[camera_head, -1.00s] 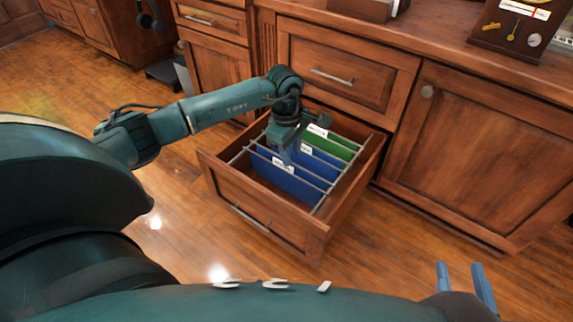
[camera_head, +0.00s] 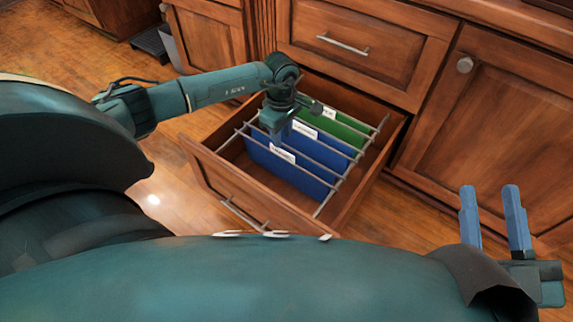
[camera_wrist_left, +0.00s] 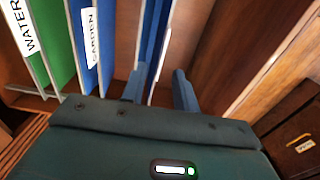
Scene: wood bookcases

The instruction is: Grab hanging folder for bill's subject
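An open drawer (camera_head: 232,195) holds hanging folders. The front blue folder (camera_head: 300,178) has a white tab whose text I cannot read in the head view. Behind it are another blue folder (camera_head: 325,150) and a green folder (camera_head: 345,133). In the left wrist view, the green folder (camera_wrist_left: 55,45) reads "WATER", partly cut off, and the blue one beside it (camera_wrist_left: 98,15) reads "GARDEN". My left gripper (camera_wrist_left: 158,82) is open over the drawer; the front blue folder (camera_wrist_left: 150,35) shows edge-on between its fingers. My right gripper (camera_head: 494,190) is open and empty at the lower right.
Metal rails (camera_head: 340,178) cross the drawer above the folders. A closed drawer (camera_head: 365,50) is above and a closed cabinet door (camera_head: 490,120) stands to the right. Wooden floor (camera_head: 70,65) is clear at the left.

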